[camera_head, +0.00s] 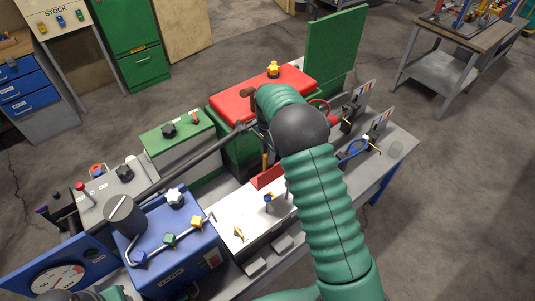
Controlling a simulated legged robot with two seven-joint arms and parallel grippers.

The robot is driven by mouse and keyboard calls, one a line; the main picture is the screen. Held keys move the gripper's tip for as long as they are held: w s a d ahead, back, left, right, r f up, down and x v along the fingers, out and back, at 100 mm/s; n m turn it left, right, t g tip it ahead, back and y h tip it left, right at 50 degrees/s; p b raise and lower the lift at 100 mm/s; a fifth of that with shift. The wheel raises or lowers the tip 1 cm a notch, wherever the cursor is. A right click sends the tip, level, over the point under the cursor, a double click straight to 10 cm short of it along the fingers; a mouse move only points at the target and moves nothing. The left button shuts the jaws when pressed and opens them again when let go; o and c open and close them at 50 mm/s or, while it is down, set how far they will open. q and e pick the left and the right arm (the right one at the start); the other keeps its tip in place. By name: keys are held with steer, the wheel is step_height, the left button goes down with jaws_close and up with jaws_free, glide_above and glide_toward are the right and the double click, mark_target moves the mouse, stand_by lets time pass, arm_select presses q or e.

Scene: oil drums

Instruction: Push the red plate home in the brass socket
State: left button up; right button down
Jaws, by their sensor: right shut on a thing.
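The red plate (268,177) stands tilted at the back edge of the white-topped box (236,212) in the middle of the bench. My right gripper (262,142) is just above it, largely hidden behind my dark wrist and green sleeve. It appears shut on the plate by a thin yellow-orange upright piece (265,160). Whether the plate's lower edge touches anything is too small to tell. I cannot make out the brass socket for certain; a small brass-coloured fitting (239,233) sits on the white top. My left gripper is not in view.
A blue tank box (170,240) with a grey cylinder (122,212) stands at left. A long dark rod (195,160) runs towards my right gripper. Behind is a red-lidded green box (240,102). Upright holders (352,112) stand at right.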

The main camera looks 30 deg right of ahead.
mark_target(269, 167)
steer(key=shift+w+f, duration=0.1)
steer(key=shift+f, duration=0.75)
steer(key=shift+f+b, duration=0.3)
steer(key=shift+f, duration=0.05)
steer(key=f, duration=0.2)
steer(key=f+b, duration=0.1)
steer(key=shift+s+f, duration=0.4)
steer(key=shift+w+f+b, duration=0.25)
steer(key=shift+f+b, duration=0.25)
steer(key=shift+f, duration=0.35)
steer(key=shift+s+f+b, duration=0.15)
steer(key=shift+f+b, duration=0.7)
steer(key=shift+f, duration=0.15)
